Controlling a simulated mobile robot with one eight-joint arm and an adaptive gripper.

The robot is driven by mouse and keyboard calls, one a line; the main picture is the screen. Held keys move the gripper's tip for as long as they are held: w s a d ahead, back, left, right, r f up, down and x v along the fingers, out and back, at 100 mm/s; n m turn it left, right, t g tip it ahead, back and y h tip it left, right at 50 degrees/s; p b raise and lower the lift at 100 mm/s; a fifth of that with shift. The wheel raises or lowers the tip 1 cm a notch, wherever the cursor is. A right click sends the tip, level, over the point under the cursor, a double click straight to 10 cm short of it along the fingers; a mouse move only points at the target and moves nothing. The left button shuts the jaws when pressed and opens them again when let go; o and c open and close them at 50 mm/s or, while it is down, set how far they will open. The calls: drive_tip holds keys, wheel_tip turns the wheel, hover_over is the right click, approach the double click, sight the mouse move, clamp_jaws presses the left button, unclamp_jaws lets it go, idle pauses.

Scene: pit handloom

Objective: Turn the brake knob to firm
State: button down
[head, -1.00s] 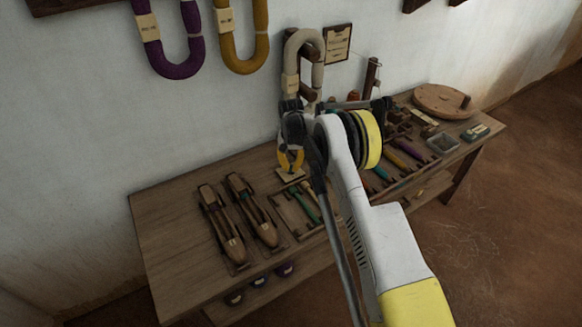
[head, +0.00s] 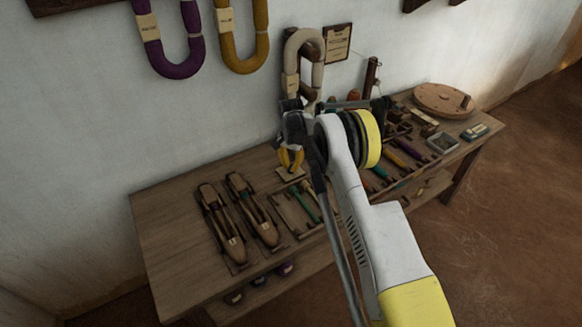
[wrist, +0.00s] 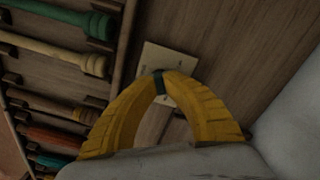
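The brake knob (wrist: 160,84) shows in the wrist view as a small dark piece between my fingertips. It stands over a pale marked card (wrist: 172,62), and my fingers hide part of both. In the head view the card (head: 290,175) lies on the bench right below my gripper, and the knob is too small to make out. My gripper (wrist: 163,78) has yellow fingers whose tips close in on the knob from both sides. It points down at the bench in the head view (head: 290,166). The markings on the card are too blurred to read.
Two wooden shuttles (head: 223,225) (head: 254,210) lie left of the card on the bench (head: 165,215). A rack of coloured bobbins (wrist: 58,54) is close beside my gripper. A grey yarn hank (head: 318,48) hangs behind it. The left bench end is clear.

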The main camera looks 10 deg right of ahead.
sight(291, 167)
drive_tip(key=c, duration=1.5)
unclamp_jaws()
drive_tip(key=shift+r, duration=0.1)
wheel_tip(291, 167, up, 12)
